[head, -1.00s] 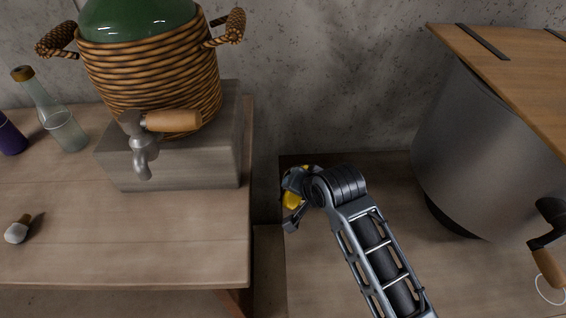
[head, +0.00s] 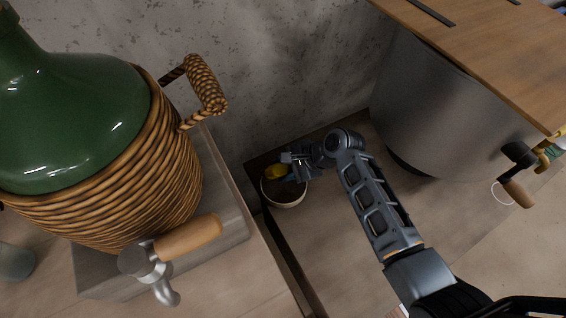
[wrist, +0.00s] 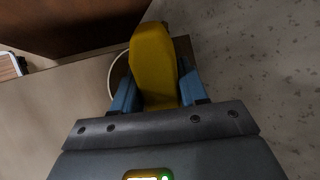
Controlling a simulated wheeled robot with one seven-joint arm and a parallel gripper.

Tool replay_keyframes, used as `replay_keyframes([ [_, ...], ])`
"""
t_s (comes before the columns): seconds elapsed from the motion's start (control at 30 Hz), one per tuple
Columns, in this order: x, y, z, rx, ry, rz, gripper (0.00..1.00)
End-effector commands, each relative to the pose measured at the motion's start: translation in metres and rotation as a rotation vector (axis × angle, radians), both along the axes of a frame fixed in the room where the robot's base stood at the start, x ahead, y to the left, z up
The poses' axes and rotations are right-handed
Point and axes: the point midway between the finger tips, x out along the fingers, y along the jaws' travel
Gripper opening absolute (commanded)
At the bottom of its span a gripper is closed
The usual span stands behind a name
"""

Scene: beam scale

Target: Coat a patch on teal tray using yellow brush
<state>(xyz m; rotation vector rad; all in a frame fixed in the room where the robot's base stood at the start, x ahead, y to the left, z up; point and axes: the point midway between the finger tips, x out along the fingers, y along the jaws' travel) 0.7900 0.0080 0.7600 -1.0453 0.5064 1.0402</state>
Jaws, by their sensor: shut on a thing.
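My gripper (head: 290,167) is shut on a yellow object, which looks like the yellow brush (head: 276,172). In the wrist view the yellow brush (wrist: 153,62) sits between the two blue-grey fingers of my gripper (wrist: 158,92). The brush is over a pale round bowl (head: 284,197) with a dark inside, close to the wall. I cannot tell whether the brush touches the bowl's contents. The bowl's pale rim (wrist: 113,72) shows behind the brush in the wrist view. No teal tray is in view.
A green demijohn (head: 75,110) in a wicker basket (head: 120,205) stands on a grey block at left, with a wooden-handled tap (head: 188,236) in front. A large metal drum (head: 430,105) with a wooden top stands at right. The bench front is clear.

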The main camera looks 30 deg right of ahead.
Motion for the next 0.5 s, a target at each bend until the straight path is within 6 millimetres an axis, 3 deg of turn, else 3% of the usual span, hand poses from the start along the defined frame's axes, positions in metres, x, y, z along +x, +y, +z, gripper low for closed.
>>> replay_keyframes([
  [0.27,0.000,0.000,-0.013,0.005,0.000,-0.003,0.18],
  [0.5,0.001,0.000,-0.038,0.003,-0.002,-0.002,0.18],
])
